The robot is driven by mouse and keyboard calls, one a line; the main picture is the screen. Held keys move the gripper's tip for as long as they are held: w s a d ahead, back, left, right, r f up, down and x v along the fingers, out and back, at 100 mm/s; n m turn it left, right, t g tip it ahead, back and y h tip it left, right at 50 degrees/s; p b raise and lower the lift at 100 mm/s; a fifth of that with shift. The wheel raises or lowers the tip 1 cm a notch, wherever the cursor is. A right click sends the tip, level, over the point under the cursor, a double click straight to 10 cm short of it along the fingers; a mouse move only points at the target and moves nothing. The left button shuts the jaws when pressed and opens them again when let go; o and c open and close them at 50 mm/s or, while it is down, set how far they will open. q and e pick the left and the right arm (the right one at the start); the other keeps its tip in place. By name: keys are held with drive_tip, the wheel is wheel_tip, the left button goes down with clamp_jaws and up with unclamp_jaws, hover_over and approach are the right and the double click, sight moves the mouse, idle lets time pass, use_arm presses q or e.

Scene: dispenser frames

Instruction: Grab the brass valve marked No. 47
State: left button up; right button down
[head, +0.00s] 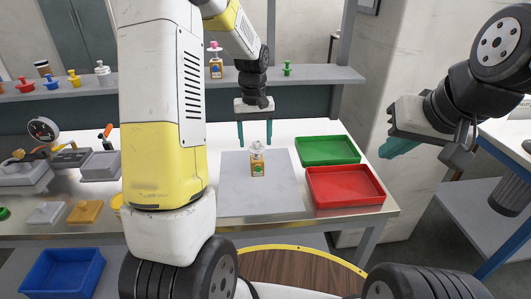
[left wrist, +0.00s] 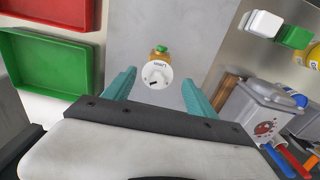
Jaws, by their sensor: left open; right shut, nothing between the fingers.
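My left gripper (head: 254,133) is open above the grey mat (head: 235,193). In the left wrist view its teal fingers (left wrist: 159,95) are spread, with nothing between them. A small brass-orange body with a green front and a white round top (head: 257,163) stands upright on the mat, just below and in front of the fingers. In the left wrist view its white top (left wrist: 157,75) carries dark marks that I cannot read surely. I see no legible No. 47 on anything. My right gripper (head: 397,147) is shut and empty, off to the right beyond the table.
A green tray (head: 328,160) and a red tray (head: 381,188) stand right of the mat. A similar orange body with a pink top (head: 215,68) and several coloured knobs stand on the back shelf (head: 310,75). A gauge (head: 42,129) and grey boxes crowd the left side.

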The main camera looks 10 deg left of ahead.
sight(257, 158)
use_arm(q)
drive_tip(key=f, duration=0.9)
drive_tip(key=shift+w+d, duration=0.1)
drive_tip(key=shift+w, duration=0.25)
drive_tip(key=shift+c, duration=0.4)
clamp_jaws()
